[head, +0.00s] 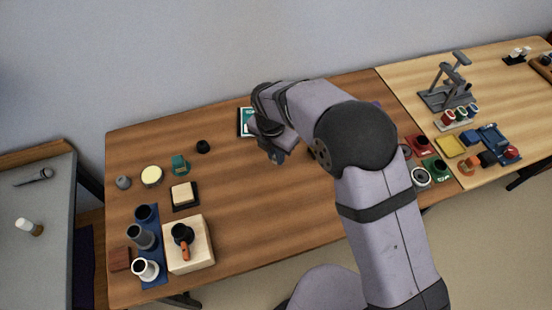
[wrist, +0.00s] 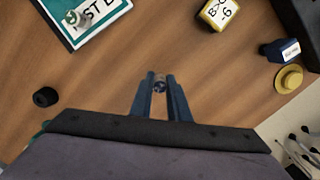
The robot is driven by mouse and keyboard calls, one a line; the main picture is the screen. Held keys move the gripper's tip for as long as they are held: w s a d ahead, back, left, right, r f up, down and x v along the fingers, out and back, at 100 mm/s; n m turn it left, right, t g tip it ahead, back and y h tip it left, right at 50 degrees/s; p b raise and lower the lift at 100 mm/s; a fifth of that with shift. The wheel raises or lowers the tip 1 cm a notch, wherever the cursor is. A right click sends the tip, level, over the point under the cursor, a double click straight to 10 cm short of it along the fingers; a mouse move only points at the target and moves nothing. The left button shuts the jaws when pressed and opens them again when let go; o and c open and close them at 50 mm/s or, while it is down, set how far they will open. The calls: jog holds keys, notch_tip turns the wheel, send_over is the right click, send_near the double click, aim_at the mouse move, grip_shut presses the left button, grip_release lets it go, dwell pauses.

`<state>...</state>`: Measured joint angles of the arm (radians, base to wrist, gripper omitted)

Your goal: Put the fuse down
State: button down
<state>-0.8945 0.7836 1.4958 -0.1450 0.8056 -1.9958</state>
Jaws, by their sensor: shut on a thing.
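My gripper (wrist: 160,95) is shut on the fuse (wrist: 160,83), a small glassy cylinder with a dark middle, seen between the blue fingertips in the wrist view. In the head view my gripper (head: 277,156) hangs over the middle of the wooden table (head: 250,205). The fuse is too small to make out in the head view. Bare wood shows around the fingertips in the wrist view; the height above the table is hard to judge.
A green-edged sign (wrist: 85,20) bears a small clear and green item (wrist: 75,18). A black ring (wrist: 45,97), a yellow labelled block (wrist: 217,13), a blue bottle (wrist: 281,50) and a yellow knob (wrist: 289,78) lie around. The table's middle front is clear.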

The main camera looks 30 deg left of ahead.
jog(key=shift+f, duration=1.45)
jog(key=shift+f, duration=0.2)
jog(key=c, duration=1.7)
grip_release()
jog(key=shift+r, duration=0.1)
jog(key=r, duration=0.4)
jog(key=s+r, duration=0.1)
jog(key=r, duration=0.3)
jog(key=r+b, duration=0.1)
jog(key=r, duration=0.3)
jog(key=shift+s+a, duration=0.15)
jog(key=shift+s, duration=0.1)
